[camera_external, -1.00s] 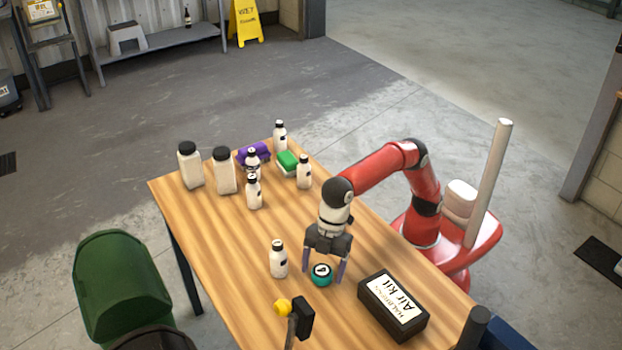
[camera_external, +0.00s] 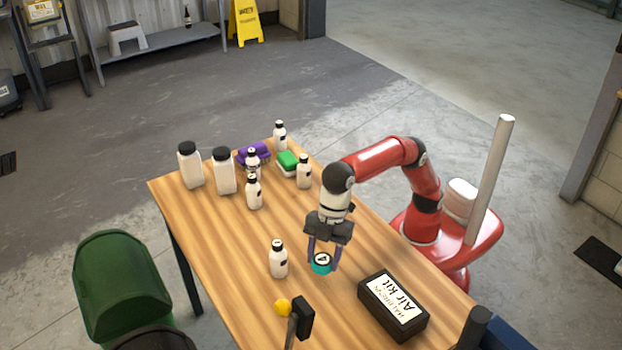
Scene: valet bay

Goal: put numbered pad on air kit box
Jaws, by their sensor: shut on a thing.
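The numbered pad (camera_external: 321,263) is a small round teal piece with a white top and a dark numeral. My gripper (camera_external: 323,258) points down and is shut on it, with a finger on each side. The pad appears slightly above the wooden table, though its exact height is hard to tell. The air kit box (camera_external: 394,306) is a black box with a white "Air kit" label on top. It lies on the table to the right of my gripper and nearer the camera, and its top is bare.
A white bottle (camera_external: 278,259) stands close left of the pad. A black tool with a yellow end (camera_external: 301,318) is at the near edge. Several bottles, a purple cloth (camera_external: 254,153) and a green sponge (camera_external: 288,160) are at the far end. The table between pad and box is clear.

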